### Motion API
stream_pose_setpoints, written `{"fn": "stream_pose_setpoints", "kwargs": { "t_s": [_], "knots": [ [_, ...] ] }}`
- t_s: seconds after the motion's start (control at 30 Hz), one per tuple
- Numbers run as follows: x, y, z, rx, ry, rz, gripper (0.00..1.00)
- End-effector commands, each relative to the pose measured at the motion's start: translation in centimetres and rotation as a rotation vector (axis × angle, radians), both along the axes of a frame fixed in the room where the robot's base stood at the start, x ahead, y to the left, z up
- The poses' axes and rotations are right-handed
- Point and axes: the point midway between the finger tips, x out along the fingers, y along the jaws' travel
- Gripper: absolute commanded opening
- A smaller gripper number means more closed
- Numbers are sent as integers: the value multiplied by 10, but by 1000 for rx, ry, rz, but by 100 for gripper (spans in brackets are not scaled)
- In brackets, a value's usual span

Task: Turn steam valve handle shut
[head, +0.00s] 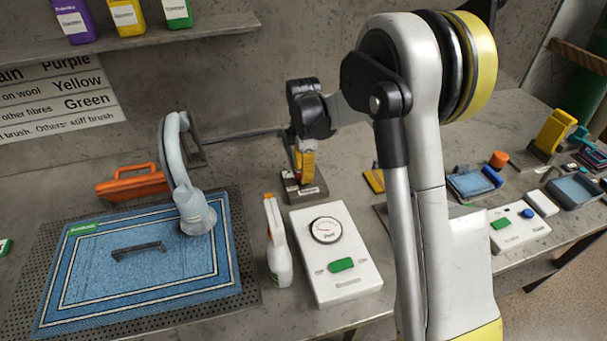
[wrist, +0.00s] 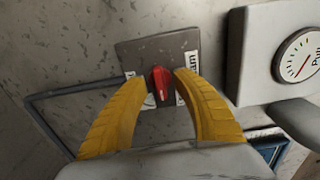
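The steam valve handle is a small red lever (wrist: 162,86) on a grey square plate (wrist: 140,50) in the wrist view. White labels on the plate are partly covered; one ends in "am". My gripper (wrist: 160,77) has its two yellow fingers on either side of the red handle, with a narrow gap visible on the left. The right fingertip is very close to the handle; I cannot tell if it touches. In the head view my gripper (head: 304,166) points down over the valve plate (head: 311,190), just behind the white gauge box, and the handle is hidden.
The white gauge box (head: 358,287) and a spray bottle (head: 279,258) stand close in front. A blue rug (head: 90,290) lies at left, with a grey hose head (head: 196,215) on it and an orange tool (head: 128,184) behind. Several small items sit at right.

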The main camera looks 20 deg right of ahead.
Motion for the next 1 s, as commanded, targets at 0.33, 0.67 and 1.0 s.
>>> {"fn": "stream_pose_setpoints", "kwargs": {
  "t_s": [0.33,0.67,1.0],
  "knots": [
    [0,0,0,0,0,0,9],
    [0,0,0,0,0,-10,0],
    [0,0,0,0,0,-160,0]
  ]
}}
